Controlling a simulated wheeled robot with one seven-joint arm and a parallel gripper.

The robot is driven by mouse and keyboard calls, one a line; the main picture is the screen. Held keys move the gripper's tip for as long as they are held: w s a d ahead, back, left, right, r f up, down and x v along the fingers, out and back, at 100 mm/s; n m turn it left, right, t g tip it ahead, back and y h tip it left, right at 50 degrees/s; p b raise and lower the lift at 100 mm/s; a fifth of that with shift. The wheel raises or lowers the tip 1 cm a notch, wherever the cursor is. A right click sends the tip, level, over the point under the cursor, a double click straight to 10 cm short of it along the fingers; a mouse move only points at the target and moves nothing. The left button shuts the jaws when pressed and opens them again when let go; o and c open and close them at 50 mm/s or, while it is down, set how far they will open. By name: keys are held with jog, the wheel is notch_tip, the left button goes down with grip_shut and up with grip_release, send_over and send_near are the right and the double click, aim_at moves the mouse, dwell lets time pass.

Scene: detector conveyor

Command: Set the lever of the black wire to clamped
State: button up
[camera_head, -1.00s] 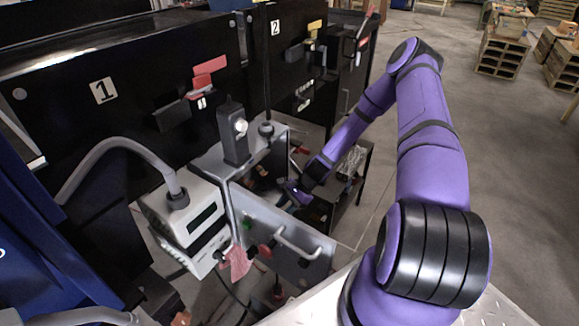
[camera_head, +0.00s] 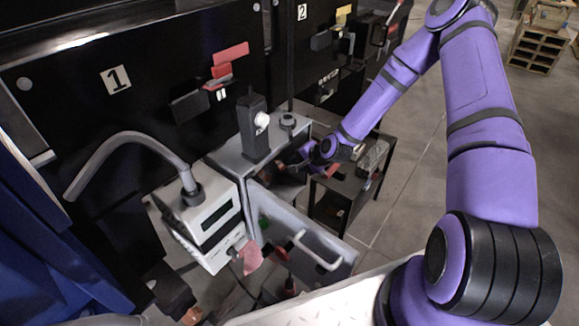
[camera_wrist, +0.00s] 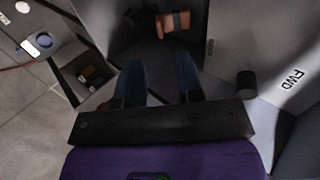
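My gripper (camera_wrist: 160,78) is open and empty in the wrist view, its two bluish fingers apart and pointing into a dark recess of a grey cabinet. An orange-brown block with a dark part (camera_wrist: 173,24) lies beyond the fingertips, apart from them. I cannot tell whether it belongs to the wire clamp. No black wire or its lever can be made out clearly. In the head view my wrist reaches behind the grey cabinet (camera_head: 228,160), and the fingers are hard to see there.
In the wrist view a panel marked FWD (camera_wrist: 292,78) with a black knob (camera_wrist: 246,84) stands close at right. In the head view an open grey panel with a handle (camera_head: 318,250), a white meter box (camera_head: 212,225) and a dark cart (camera_head: 345,190) surround the arm.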

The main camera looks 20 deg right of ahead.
aim_at(285, 167)
jog(key=x, duration=0.6)
jog(key=shift+f, duration=0.2)
jog(key=shift+w+a, duration=0.1)
jog(key=shift+a, duration=0.05)
grip_shut()
